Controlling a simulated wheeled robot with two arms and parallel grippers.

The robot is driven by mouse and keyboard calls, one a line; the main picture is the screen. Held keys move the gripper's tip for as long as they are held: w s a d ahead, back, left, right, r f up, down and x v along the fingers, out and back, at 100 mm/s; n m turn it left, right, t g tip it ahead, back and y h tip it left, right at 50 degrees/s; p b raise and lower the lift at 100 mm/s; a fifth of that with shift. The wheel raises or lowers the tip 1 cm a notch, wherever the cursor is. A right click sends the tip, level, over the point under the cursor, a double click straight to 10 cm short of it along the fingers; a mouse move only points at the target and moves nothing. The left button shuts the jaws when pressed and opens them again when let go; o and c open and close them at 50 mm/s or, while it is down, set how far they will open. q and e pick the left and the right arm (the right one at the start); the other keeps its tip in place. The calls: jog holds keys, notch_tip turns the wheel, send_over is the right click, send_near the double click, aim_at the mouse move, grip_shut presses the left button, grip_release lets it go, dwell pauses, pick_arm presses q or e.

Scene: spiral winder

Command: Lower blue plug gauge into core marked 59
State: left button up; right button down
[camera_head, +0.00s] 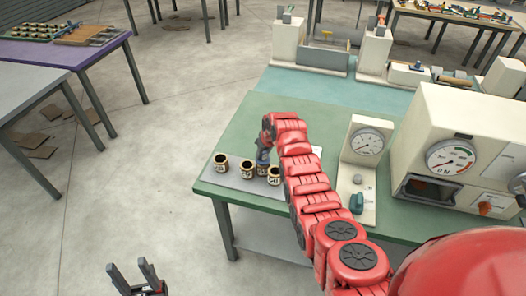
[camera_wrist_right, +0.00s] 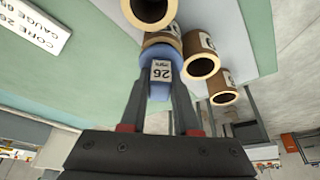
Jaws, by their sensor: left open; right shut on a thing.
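The blue plug gauge (camera_wrist_right: 160,74) is between the two fingers of my right gripper (camera_wrist_right: 160,100), which is shut on it. Its white label is small and turned in the wrist view. In the head view the gauge (camera_head: 262,156) is upright, right above or at the mouth of a tan core (camera_head: 262,169); how far it is in cannot be told. In the wrist view the gauge overlaps that core (camera_wrist_right: 163,37). Other tan cores (camera_head: 220,163) stand beside it; their numbers are unreadable. My left gripper (camera_head: 139,276) is open and empty, away from the table.
The cores stand on a grey plate (camera_head: 235,181) at the green table's (camera_head: 240,130) front left. A gauge unit with a dial (camera_head: 366,143) and a larger machine (camera_head: 455,150) stand at right. A white sign (camera_wrist_right: 30,28) lies near the cores.

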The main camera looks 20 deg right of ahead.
jog(key=shift+f, duration=0.35)
jog(key=c, duration=0.6)
grip_release()
jog(key=shift+r, duration=0.1)
